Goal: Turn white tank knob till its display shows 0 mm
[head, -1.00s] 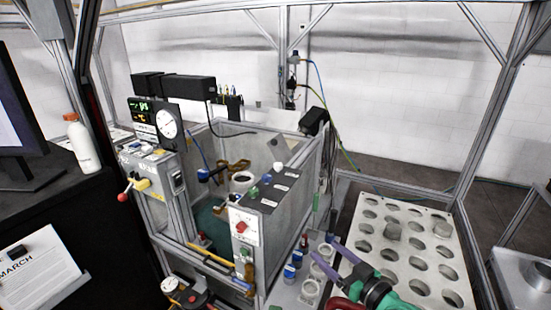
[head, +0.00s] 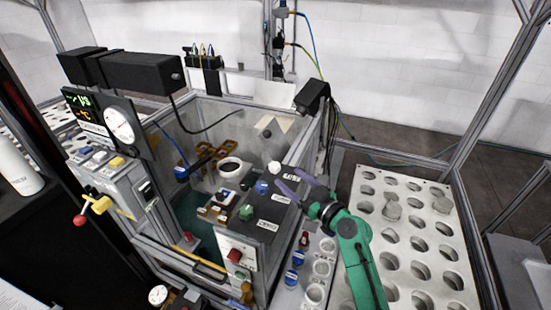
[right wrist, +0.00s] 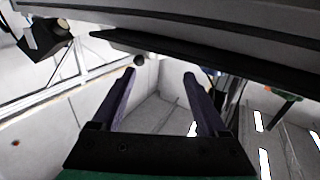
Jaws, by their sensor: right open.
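The white knob (head: 274,167) sits on the dark top panel (head: 272,212) of the tank in the head view, behind a blue knob (head: 261,187) and a green knob (head: 246,212). Small white labels or displays lie beside the knobs; I cannot read their values. My right gripper (head: 287,178) is open and empty, its purple fingers reaching left over the panel, just right of the white knob and apart from it. In the right wrist view, the open fingers (right wrist: 159,73) have nothing clearly between them. My left gripper is out of view.
The open tank (head: 200,120) has grey walls. A dial gauge (head: 120,124) and black display (head: 85,110) stand at left. A black camera-like box (head: 312,97) sits on the tank's back right corner. A plate with round holes (head: 425,205) lies at right.

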